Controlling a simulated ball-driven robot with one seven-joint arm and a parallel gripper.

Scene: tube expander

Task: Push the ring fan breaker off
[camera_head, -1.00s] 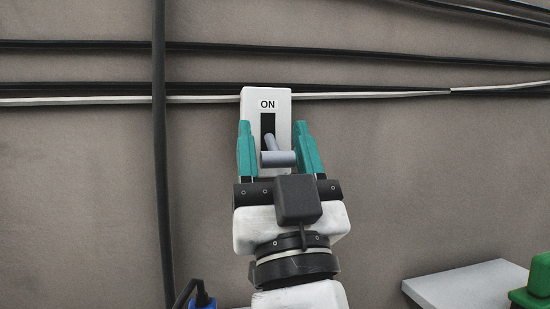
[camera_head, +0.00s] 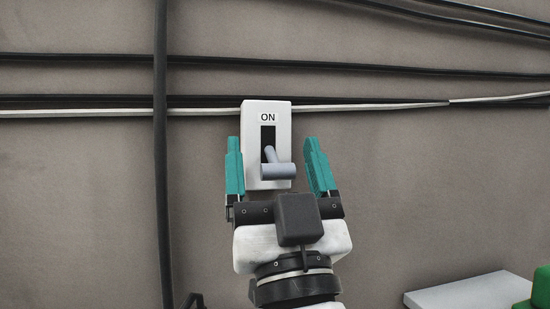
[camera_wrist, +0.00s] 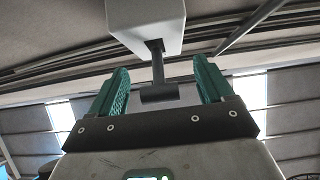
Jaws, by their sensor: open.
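The breaker (camera_head: 283,108) is a white upright box on the wall with the word ON near its top and a dark vertical slot. Its grey lever (camera_head: 277,171) ends in a crossbar and sits at the lower part of the slot. My gripper (camera_head: 276,148) is open, with one teal finger on each side of the breaker and lever. The fingers look apart from the lever.
A thick black vertical cable (camera_head: 161,200) runs down the wall left of the breaker. Dark and white cables cross the wall at and above breaker height. A pale shelf (camera_head: 470,292) and a green object (camera_head: 542,291) are at lower right.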

